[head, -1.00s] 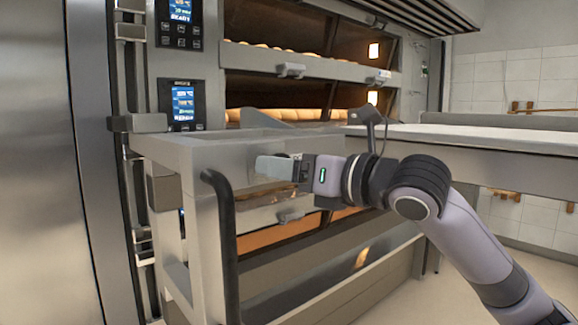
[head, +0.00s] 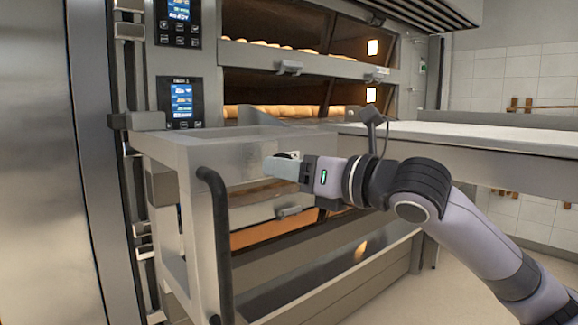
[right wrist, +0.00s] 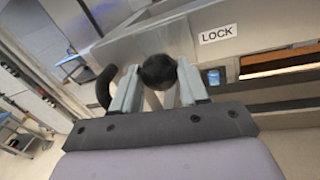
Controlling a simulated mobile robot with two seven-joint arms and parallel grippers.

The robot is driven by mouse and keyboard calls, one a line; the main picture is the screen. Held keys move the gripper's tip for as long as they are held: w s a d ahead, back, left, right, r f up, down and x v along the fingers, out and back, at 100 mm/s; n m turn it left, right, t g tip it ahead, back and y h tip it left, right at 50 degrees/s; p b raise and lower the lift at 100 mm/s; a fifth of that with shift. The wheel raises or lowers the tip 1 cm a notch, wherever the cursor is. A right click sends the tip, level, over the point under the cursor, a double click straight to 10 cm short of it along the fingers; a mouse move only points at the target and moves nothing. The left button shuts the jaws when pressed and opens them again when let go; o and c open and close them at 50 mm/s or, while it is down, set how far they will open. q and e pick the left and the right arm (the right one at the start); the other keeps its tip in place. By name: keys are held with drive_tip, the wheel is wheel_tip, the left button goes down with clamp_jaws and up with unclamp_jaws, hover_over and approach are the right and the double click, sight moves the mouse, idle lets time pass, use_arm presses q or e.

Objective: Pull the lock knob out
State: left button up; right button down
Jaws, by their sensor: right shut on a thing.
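The lock knob (right wrist: 158,70) is a round black knob in the right wrist view, below and left of a white "LOCK" label (right wrist: 217,33) on a steel panel. My right gripper (right wrist: 157,82) has its two grey fingers on either side of the knob and is shut on it. In the head view my right gripper (head: 281,169) is at the side of the steel loader frame (head: 225,155), and its fingers hide the knob there. My left gripper does not show.
A black curved handle (head: 214,225) stands at the loader's near left corner. Deck ovens with lit bread decks (head: 270,112) and control panels (head: 181,103) stand behind. A long pale loading surface (head: 480,137) extends to the right above my right arm.

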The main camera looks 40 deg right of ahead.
drive_tip(key=shift+a+f, duration=0.1)
drive_tip(key=c, duration=0.6)
unclamp_jaws()
drive_tip(key=shift+s, duration=0.15)
drive_tip(key=b+v, duration=0.6)
drive_tip(key=v, duration=0.1)
drive_tip(key=shift+s, duration=0.15)
